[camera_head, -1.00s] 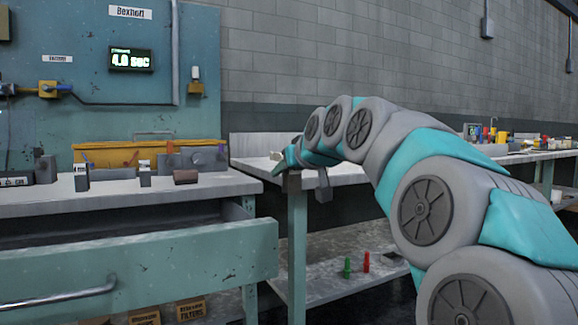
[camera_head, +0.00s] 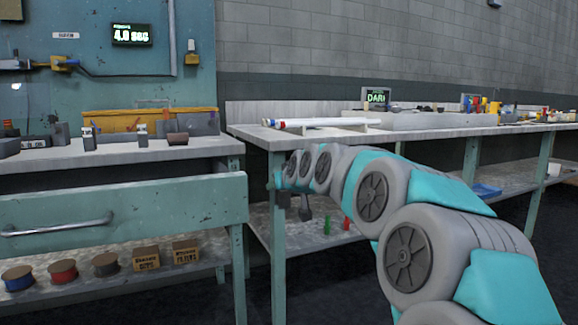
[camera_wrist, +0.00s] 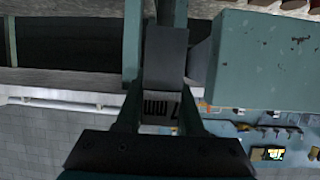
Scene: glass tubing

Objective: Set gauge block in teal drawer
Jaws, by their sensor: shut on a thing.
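The gauge block (camera_wrist: 165,58) is a plain grey block with dark markings on its near face. In the wrist view it sits between the two fingers of my gripper (camera_wrist: 164,92), which is shut on it. The teal drawer (camera_head: 125,215) is at the left in the head view, pulled out below the left bench top, with a metal handle. Its inside is mostly hidden behind its front. The drawer also shows at the right of the wrist view (camera_wrist: 262,65). In the head view my gripper (camera_head: 294,205) is right of the drawer, apart from it; the block is hard to make out there.
The left bench top (camera_head: 205,148) carries several small blocks. A second bench (camera_head: 260,134) with white tubing (camera_head: 325,122) stands behind my arm. Spools (camera_head: 62,270) and cardboard boxes (camera_head: 147,259) are on the shelf under the drawer. Bench legs (camera_head: 277,250) stand near my gripper.

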